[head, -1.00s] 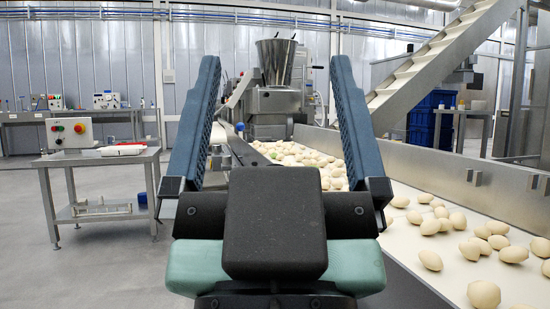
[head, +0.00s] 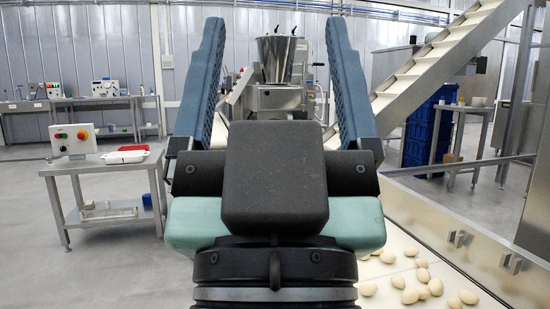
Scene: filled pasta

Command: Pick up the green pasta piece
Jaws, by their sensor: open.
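My gripper (head: 274,28) fills the middle of the head view, with its two blue-grey fingers spread wide apart and pointing up in the picture. It is open, and nothing shows between the fingers but the background. No green pasta piece can be made out. Pale pasta pieces (head: 410,296) lie on the white conveyor belt (head: 398,238) at the lower right. The part of the belt behind my gripper is hidden.
The conveyor's metal side wall (head: 440,228) runs along the right. A steel hopper machine (head: 277,95) stands behind the gripper. A steel table (head: 108,168) with a control box (head: 73,140) and a red-and-white tray (head: 125,156) stands at left. Floor between is clear.

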